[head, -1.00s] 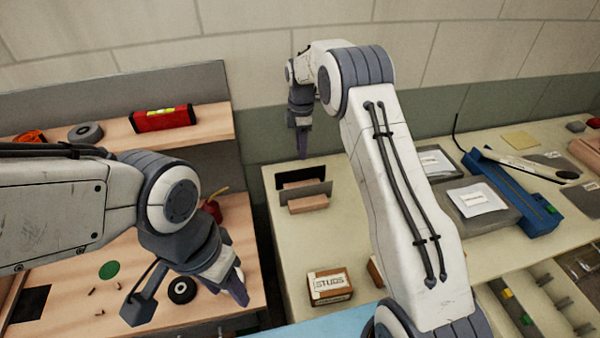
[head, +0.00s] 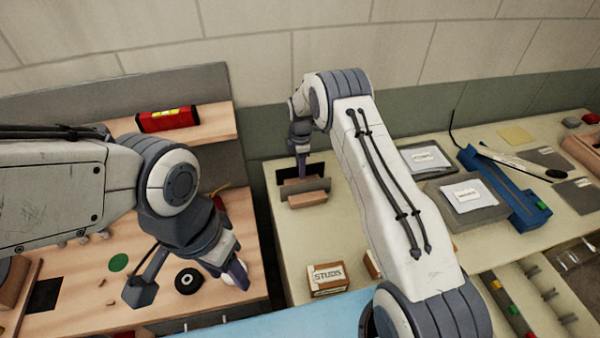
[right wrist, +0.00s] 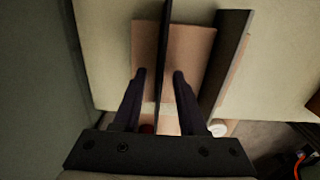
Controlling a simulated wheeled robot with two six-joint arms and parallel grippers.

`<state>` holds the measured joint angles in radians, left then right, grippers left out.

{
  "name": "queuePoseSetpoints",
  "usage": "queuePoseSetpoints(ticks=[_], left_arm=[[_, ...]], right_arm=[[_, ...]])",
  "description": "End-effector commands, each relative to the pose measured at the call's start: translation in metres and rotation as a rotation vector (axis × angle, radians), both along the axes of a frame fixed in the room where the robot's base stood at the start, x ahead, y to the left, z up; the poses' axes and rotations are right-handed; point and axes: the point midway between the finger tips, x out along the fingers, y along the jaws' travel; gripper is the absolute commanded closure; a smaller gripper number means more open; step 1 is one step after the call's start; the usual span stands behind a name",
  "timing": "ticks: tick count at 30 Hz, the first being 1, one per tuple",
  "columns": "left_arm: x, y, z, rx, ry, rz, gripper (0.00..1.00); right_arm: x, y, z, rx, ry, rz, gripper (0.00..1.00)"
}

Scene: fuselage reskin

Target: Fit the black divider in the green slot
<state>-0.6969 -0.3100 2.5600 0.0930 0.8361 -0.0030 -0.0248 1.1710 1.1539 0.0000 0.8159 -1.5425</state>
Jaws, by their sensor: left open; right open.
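A black divider (head: 286,170) stands upright in a wooden block holder (head: 306,199) on the middle table, behind a grey divider (head: 318,186). My right gripper (head: 302,172) is open and pointing down over the holder, partly covering the black divider. In the right wrist view its fingers (right wrist: 159,80) lie on either side of a thin dark panel, which looks like the black divider; contact cannot be told. A green marker (head: 513,309) shows in the slotted tray at lower right. My left gripper (head: 236,274) is open and empty above the left wooden bench.
A box marked STUDS (head: 327,279) stands in front of the holder. My right arm spans the space between the holder and the tray. A blue tool (head: 510,190) and a grey case (head: 465,200) lie behind the tray. A black tape roll (head: 188,281) lies near my left gripper.

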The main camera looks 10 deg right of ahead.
Motion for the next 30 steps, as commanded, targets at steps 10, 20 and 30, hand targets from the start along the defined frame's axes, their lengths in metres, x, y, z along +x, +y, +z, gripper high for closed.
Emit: queuePoseSetpoints(ticks=[10, 20, 30], left_arm=[[-0.0001, 0.0000, -0.0002, 0.000, 0.000, 0.000, 0.50], [0.0000, 0.0000, -0.0002, 0.000, 0.000, 0.000, 0.50], [0.0000, 0.0000, -0.0002, 0.000, 0.000, 0.000, 0.50]], right_arm=[[-0.0001, -0.0001, 0.0003, 0.000, 0.001, 0.000, 1.00], [0.0000, -0.0001, 0.0005, 0.000, 0.000, 0.000, 1.00], [0.0000, -0.0001, 0.0006, 0.000, 0.000, 0.000, 1.00]])
